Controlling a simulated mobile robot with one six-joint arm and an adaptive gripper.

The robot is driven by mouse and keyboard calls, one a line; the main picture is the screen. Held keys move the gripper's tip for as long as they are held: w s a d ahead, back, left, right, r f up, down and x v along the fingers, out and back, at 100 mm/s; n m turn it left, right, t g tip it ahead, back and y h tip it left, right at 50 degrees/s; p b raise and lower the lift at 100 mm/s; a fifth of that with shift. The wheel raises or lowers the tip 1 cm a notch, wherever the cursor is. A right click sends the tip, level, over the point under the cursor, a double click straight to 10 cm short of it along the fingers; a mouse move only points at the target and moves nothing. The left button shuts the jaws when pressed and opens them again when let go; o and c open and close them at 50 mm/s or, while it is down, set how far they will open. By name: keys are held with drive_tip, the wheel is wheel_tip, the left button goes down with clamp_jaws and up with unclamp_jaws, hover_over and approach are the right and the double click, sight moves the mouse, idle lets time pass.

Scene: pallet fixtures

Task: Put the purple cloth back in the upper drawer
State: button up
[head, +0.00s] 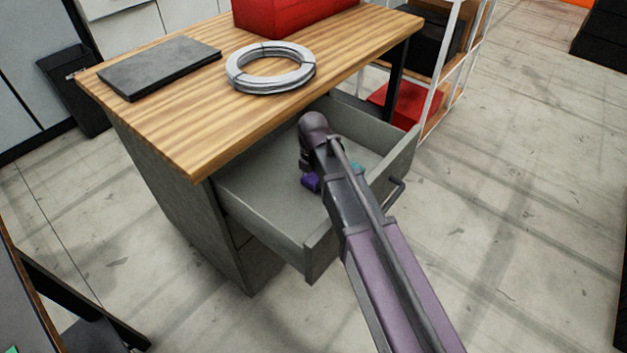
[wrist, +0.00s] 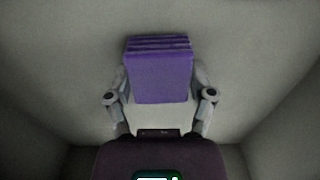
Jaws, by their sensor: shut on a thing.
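The purple cloth (wrist: 160,78) is a folded block with layered edges, held between the two fingers of my gripper (wrist: 160,92) in the wrist view. In the head view the cloth (head: 310,182) shows as a small purple patch beside my arm, within the outline of the open upper drawer (head: 262,205). My arm hides most of the cloth and the gripper there. The grey drawer is pulled out under the wooden tabletop, with its handle at the front. I cannot tell whether the cloth touches the drawer floor.
A coil of grey hose or cable (head: 236,78) and a dark flat slab (head: 160,68) lie on the wooden tabletop (head: 190,130). A red box (head: 285,14) stands at its back. A white-framed shelf (head: 440,90) stands right of the desk.

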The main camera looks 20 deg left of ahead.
sight(313, 176)
drive_tip(key=shift+f, duration=0.2)
drive_tip(key=o, duration=1)
drive_tip(key=shift+c, duration=0.2)
drive_tip(key=shift+r, duration=0.1)
drive_tip(key=shift+r, duration=0.1)
wheel_tip(313, 176, up, 12)
drive_tip(key=p, duration=1.2)
